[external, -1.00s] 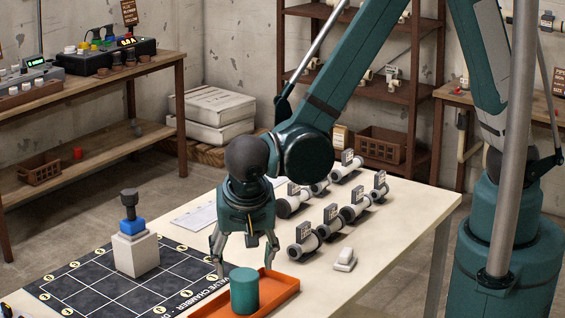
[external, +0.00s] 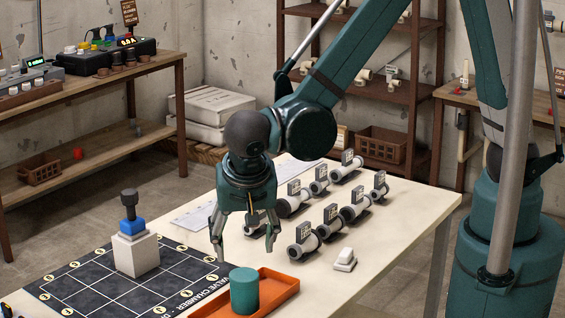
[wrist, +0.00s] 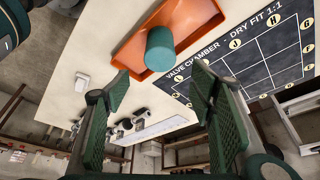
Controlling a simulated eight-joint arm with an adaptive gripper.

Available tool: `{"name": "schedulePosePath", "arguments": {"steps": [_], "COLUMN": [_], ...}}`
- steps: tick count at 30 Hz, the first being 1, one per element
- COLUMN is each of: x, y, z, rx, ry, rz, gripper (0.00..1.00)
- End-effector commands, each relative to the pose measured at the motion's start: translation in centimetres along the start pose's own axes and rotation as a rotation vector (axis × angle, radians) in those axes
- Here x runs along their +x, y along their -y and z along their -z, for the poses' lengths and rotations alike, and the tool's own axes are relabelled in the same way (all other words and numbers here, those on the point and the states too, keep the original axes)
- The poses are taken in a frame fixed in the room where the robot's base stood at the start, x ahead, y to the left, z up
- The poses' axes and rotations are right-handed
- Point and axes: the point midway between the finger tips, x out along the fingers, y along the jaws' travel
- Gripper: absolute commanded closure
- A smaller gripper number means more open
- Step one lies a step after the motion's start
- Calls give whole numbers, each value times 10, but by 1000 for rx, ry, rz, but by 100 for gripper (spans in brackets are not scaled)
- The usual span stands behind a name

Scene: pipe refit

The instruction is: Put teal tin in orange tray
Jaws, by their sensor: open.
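The teal tin (external: 244,291) stands upright in the orange tray (external: 281,289) near the front of the table. The wrist view also shows the teal tin (wrist: 160,49) inside the orange tray (wrist: 201,16). My gripper (external: 244,242) is open and empty, above the table behind the tin and apart from it. In the wrist view its two fingers (wrist: 161,92) are spread wide, with nothing between them.
A dark grid mat (external: 85,283) with a white block (external: 136,255) carrying a blue piece lies left of the tray. Several grey pipe fittings (external: 303,246) stand behind and right of it. A small white piece (external: 345,260) sits right of my gripper.

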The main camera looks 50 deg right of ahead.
Motion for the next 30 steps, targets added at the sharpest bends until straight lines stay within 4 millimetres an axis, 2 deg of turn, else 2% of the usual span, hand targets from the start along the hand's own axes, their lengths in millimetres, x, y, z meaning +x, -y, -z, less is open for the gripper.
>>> {"name": "schedulePosePath", "arguments": {"steps": [1,8,14,23,30], "x": [-4,-5,-7,-15,-22], "y": [-4,-4,-8,-26,-51], "z": [-8,-6,14,82,140], "rx": [-14,-16,-37,-120,-200], "ry": [0,1,15,61,92], "rz": [6,6,12,45,89], "gripper": [45,45,45,45,45]}}
